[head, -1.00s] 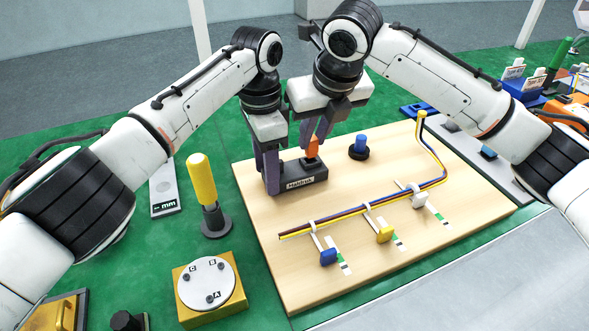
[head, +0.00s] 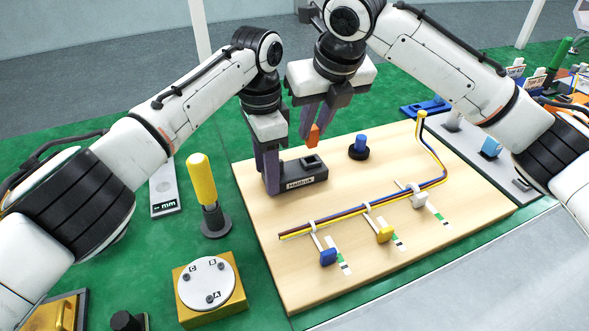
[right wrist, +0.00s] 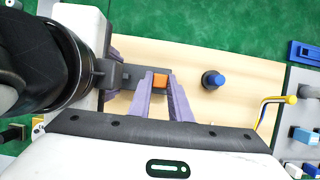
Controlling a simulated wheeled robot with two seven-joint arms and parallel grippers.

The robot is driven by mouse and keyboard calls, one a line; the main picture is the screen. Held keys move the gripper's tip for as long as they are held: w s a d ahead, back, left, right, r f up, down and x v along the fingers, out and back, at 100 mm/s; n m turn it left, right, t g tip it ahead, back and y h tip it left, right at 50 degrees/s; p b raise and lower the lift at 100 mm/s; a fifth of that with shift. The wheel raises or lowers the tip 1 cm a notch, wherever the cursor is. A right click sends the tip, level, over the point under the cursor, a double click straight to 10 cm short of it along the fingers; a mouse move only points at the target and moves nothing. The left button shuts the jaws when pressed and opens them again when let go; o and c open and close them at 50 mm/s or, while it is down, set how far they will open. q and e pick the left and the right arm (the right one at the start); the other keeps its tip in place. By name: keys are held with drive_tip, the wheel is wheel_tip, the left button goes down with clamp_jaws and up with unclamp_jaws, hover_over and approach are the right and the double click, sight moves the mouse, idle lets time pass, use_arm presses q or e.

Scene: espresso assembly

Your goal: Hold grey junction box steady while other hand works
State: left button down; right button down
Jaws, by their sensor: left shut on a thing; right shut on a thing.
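The dark grey junction box (head: 306,179), labelled "Heidrun", sits on the wooden board with an open square socket on its top. My left gripper (head: 271,187) is shut on the box at its left end. My right gripper (head: 311,138) is shut on a small orange block (head: 313,135), held in the air above the box and apart from it. In the right wrist view the orange block (right wrist: 159,81) shows between the purple fingers, with part of the grey box (right wrist: 127,76) left of it.
A wooden board (head: 350,260) carries a wire bundle (head: 365,207) in clips with blue, yellow and white ends. A blue-topped black knob (head: 359,147) stands right of the box. A yellow-handled tool (head: 203,185) stands to the left. Bare board lies between box and wires.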

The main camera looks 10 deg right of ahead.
drive_tip(key=shift+r, duration=0.25)
drive_tip(key=shift+r, duration=0.1)
drive_tip(key=shift+r, duration=1.45)
use_arm(q)
drive_tip(key=c, duration=0.8)
unclamp_jaws()
